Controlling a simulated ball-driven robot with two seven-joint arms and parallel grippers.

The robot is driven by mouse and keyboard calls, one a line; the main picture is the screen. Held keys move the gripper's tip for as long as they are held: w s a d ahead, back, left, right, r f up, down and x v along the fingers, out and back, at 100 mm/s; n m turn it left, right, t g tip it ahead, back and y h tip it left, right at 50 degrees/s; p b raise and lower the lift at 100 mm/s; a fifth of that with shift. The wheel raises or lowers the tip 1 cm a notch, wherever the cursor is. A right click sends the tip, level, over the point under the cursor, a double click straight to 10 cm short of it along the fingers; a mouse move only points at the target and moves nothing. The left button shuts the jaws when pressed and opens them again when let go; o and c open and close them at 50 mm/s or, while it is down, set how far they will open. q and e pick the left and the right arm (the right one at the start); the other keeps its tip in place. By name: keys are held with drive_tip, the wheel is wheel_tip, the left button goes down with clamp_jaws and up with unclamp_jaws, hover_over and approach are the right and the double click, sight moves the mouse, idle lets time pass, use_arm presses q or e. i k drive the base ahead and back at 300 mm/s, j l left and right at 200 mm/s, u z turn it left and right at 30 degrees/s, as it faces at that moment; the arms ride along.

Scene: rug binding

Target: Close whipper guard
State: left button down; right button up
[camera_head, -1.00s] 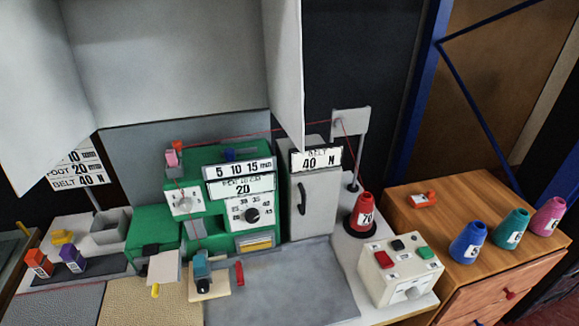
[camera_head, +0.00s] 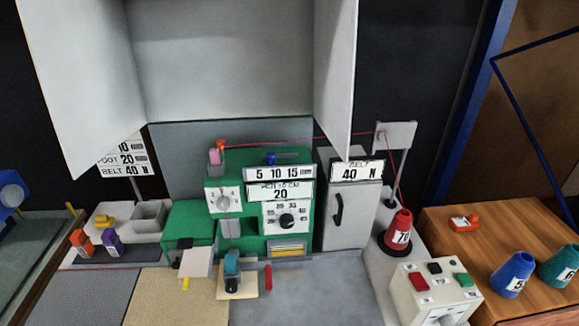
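A green whipping machine (camera_head: 185,222) stands on the bench in the middle of the view. A pale square plate (camera_head: 196,262) with a yellow tab (camera_head: 186,284) below it sits at the machine's front left, tilted outward, beside a black block (camera_head: 185,243). This plate may be the whipper guard; no label on it can be read. A teal presser-like part (camera_head: 232,264) stands to its right on a cream base. A grey cabinet (camera_head: 346,228) with a dark handle, marked BELT 40 N, is shut at the machine's right. Neither gripper is in view.
A large white hood (camera_head: 222,70) with side panels hangs over the machine. A red thread cone (camera_head: 398,232) and a button box (camera_head: 436,286) stand at right. Blue (camera_head: 513,275) and teal (camera_head: 560,265) cones stand on a wooden cabinet. The grey bench front (camera_head: 320,290) is clear.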

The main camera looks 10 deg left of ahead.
sight(195, 262)
drive_tip(key=j+u, duration=0.1)
drive_tip(key=u, duration=0.65)
drive_tip(key=j+u, duration=0.15)
drive_tip(key=u, duration=0.25)
